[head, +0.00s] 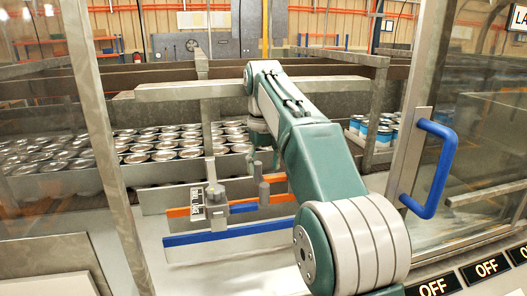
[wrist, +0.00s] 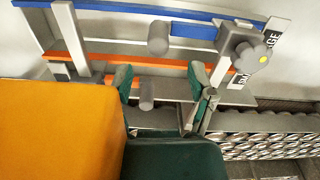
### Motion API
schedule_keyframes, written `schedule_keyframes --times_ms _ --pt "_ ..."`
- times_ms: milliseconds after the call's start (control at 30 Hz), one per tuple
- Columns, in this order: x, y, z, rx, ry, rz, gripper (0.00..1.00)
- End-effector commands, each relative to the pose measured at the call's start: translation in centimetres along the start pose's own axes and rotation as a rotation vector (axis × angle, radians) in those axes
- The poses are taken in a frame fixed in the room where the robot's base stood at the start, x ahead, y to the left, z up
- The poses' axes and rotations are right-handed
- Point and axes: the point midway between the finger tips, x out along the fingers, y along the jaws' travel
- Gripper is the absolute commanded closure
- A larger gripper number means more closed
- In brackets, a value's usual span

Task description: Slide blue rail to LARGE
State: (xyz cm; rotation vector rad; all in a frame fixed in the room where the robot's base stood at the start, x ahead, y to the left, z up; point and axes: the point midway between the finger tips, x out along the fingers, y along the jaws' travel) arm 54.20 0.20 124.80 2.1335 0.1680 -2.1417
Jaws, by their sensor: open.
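The blue rail (head: 230,234) runs low across the front of the guide assembly in the head view. In the wrist view the blue rail (wrist: 195,29) lies along the top, with a grey cylindrical handle (wrist: 158,38) beside it. A label plate (wrist: 272,38) ending in "GE" stands at its right end; another label (wrist: 238,80) starting "SM" is below. My gripper (wrist: 163,85) is open, its green fingers apart near the orange rail (wrist: 100,60). A second grey cylinder (wrist: 147,95) shows between the fingers; contact cannot be told. In the head view my gripper (head: 263,158) is partly hidden by my arm.
A grey knob with a yellow dot (wrist: 247,55) stands by the labels. Many cans (head: 160,145) fill the conveyor behind. A glass door with a blue handle (head: 434,168) is on the right, and a metal post (head: 100,140) is on the left.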

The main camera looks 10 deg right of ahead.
Motion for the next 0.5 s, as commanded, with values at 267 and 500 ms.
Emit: schedule_keyframes --times_ms 267,500 --pt "-3.0 0.0 -0.1 0.000 0.001 0.000 0.29" --pt "-3.8 -0.1 0.0 0.000 0.000 0.000 0.29"
